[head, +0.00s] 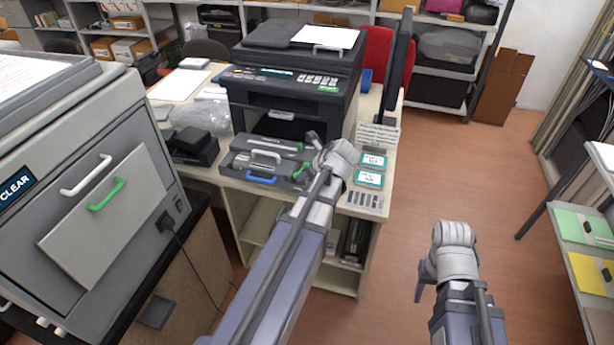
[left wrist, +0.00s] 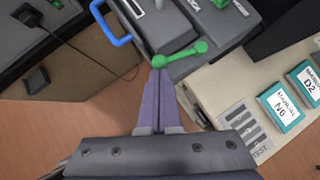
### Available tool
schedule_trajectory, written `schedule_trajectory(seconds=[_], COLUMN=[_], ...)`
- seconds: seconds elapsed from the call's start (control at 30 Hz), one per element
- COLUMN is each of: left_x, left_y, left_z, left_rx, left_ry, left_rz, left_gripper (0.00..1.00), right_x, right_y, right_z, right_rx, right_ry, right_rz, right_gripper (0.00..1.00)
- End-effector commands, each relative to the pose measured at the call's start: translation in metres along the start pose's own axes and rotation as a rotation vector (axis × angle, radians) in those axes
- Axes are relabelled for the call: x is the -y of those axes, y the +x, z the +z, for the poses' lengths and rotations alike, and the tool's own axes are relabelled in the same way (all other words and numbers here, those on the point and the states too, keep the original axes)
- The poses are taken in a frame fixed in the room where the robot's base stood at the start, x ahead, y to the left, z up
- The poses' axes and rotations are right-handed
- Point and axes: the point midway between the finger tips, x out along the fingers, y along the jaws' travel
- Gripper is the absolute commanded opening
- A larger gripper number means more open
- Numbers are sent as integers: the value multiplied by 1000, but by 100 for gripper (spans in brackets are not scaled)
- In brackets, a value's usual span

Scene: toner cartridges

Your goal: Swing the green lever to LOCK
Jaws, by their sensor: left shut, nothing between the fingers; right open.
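The green lever (head: 299,172) is on the right end of the grey cartridge unit (head: 240,164) on the desk, partly hidden by my left arm in the head view. In the left wrist view the lever (left wrist: 182,54) is a short green bar with a round knob at each end. My left gripper (left wrist: 159,66) is shut and empty, its fingertips at the lever's near knob; I cannot tell whether they touch. It also shows in the head view (head: 306,183). No LOCK marking is legible. My right gripper (head: 420,291) is open, low over the floor, away from the desk.
A blue handle (head: 260,180) is on the unit's front. A dark printer (head: 291,85) stands behind. Manual cards (head: 369,179) lie to the right on the desk (head: 341,205). A grey machine (head: 105,185) with a green handle stands at left. Open floor lies right.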

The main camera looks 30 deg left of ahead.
Motion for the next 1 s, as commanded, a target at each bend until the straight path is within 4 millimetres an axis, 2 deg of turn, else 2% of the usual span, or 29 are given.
schedule_trajectory(seconds=[0.03,0.23,0.6,1.0], left_x=[-6,-11,-16,-18], left_y=[1,8,20,26], left_z=[1,10,24,31], left_rx=[-1,0,0,-1], left_ry=[25,142,139,139], left_rz=[-22,-118,-115,-114], left_gripper=[0,0,0,0], right_x=[0,0,0,0], right_y=[0,0,0,0], right_z=[0,0,0,0], right_rx=[0,0,0,0], right_ry=[0,0,0,0], right_rz=[0,0,0,0], right_gripper=[50,50,50,50])
